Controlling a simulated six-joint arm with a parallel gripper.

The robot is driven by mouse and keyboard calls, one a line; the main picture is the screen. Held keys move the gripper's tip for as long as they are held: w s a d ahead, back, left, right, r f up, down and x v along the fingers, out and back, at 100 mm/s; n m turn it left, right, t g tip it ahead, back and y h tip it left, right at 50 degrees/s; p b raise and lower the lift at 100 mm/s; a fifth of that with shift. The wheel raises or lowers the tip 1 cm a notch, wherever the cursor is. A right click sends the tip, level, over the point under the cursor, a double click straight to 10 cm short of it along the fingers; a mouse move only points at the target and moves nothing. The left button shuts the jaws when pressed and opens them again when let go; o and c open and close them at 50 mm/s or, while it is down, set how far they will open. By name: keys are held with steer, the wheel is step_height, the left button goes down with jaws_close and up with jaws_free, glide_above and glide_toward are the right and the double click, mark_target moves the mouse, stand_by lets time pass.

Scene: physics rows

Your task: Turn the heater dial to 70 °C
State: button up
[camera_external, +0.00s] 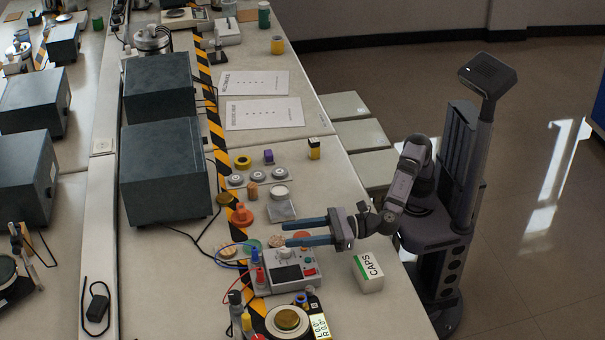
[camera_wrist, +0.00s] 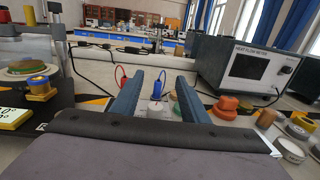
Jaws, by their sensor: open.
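Brass discs (camera_external: 287,319) and plugs are in front. An orange knob-shaped piece (camera_external: 239,216) and several small pieces lie behind. A dark heat-flow meter (camera_external: 165,170) stands to the left; cables cross the table.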

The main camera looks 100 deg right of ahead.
mark_target(291, 254)
steer(key=shift+r, duration=0.8)
steer(key=shift+d+p, duration=0.1)
steer(key=shift+p, duration=0.4)
steer(key=p, duration=0.1)
steer(key=d+p, duration=0.1)
steer(key=p, duration=0.1)
steer(key=shift+w+t, duration=0.2)
steer(key=shift+t, duration=0.1)
steer(key=shift+d+f+n+y+p, duration=0.25)
steer(key=shift+n+p, duration=0.25)
steer(key=shift+p, duration=0.45)
steer(key=s+f+n+y+p, duration=0.1)
steer(key=f+y+p, duration=0.1)
steer(key=p, duration=0.1)
steer(key=s+d+f+n+y+p, duration=0.1)
steer(key=s+f+y+p, duration=0.1)
steer(key=p, duration=0.1)
steer(key=s+f+n+g+y+p, duration=0.1)
steer(key=s+y+p, duration=0.1)
steer(key=p, duration=0.1)
steer(key=shift+s+d+f, duration=0.2)
steer(key=shift+d+f, duration=0.1)
steer(key=shift+f, duration=0.1)
steer(key=shift+s+f+n+g+y, duration=0.25)
steer(key=shift+s+f+n+g, duration=0.1)
steer(key=shift+f, duration=0.1)
steer(key=shift+p+x, duration=0.5)
steer(key=shift+x, duration=3.2)
steer(key=shift+c, duration=0.6)
jaws_close()
